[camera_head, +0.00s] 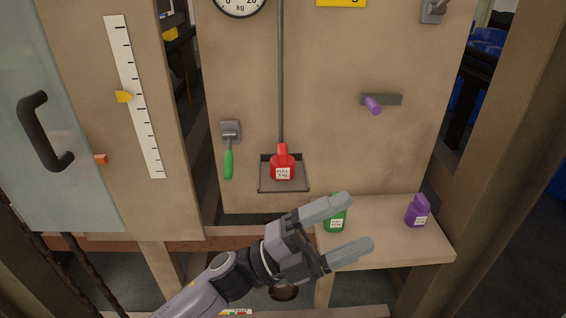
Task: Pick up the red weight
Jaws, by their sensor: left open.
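The red weight (283,163) stands upright in a small grey tray (285,189) that hangs from a long rod in the middle of the board. It has a white label and a narrower top. My left gripper (352,226) is open, its two pale fingers apart and pointing right. It is below and to the right of the red weight, in front of the small shelf, and does not touch the weight. One finger partly covers the green weight (335,221). My right gripper is not in view.
A purple weight (418,212) stands on the wooden shelf (385,255). A green-handled lever (229,160) is left of the tray. A purple-knobbed lever (373,105) is at upper right. A glass door with a black handle (42,130) and a ruler (135,95) are at left.

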